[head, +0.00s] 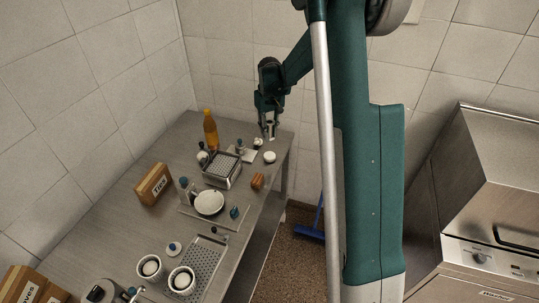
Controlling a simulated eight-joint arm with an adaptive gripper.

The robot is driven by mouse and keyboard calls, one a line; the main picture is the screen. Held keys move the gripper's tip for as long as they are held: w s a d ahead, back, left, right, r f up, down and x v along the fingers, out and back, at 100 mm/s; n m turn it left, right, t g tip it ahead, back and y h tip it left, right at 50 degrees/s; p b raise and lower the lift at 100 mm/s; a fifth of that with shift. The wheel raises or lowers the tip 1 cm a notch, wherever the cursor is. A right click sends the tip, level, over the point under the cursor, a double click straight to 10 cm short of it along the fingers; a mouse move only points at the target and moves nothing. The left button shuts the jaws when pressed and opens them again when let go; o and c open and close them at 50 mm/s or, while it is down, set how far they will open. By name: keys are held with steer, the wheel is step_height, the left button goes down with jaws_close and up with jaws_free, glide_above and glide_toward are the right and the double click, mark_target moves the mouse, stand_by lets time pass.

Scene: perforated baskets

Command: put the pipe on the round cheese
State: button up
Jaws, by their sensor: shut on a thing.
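My gripper (268,132) is above the far right end of the metal table, pointing down. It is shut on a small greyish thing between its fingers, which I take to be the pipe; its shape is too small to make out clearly. A small white round thing (270,157), which looks like the round cheese, lies on the table just below my gripper, near the right edge. The held thing appears apart from it, but the gap is hard to judge.
A perforated basket (221,170), an orange bottle (210,130) and a brown thing (257,181) stand near. A white round dish (209,203) sits closer. A wooden box (153,184) is at the left. The table (262,222) ends at the right; walls stand behind.

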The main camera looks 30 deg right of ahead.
glide_above(269, 154)
steer(key=shift+s+f, duration=0.2)
steer(key=shift+f, duration=2.9)
steer(key=shift+f, duration=0.1)
steer(key=shift+f, duration=1.75)
steer(key=shift+f, duration=0.2)
steer(key=o, duration=0.9)
steer(key=shift+o, duration=0.2)
steer(key=shift+r, duration=0.15)
step_height(269, 154, up, 12)
steer(key=shift+r, duration=0.1)
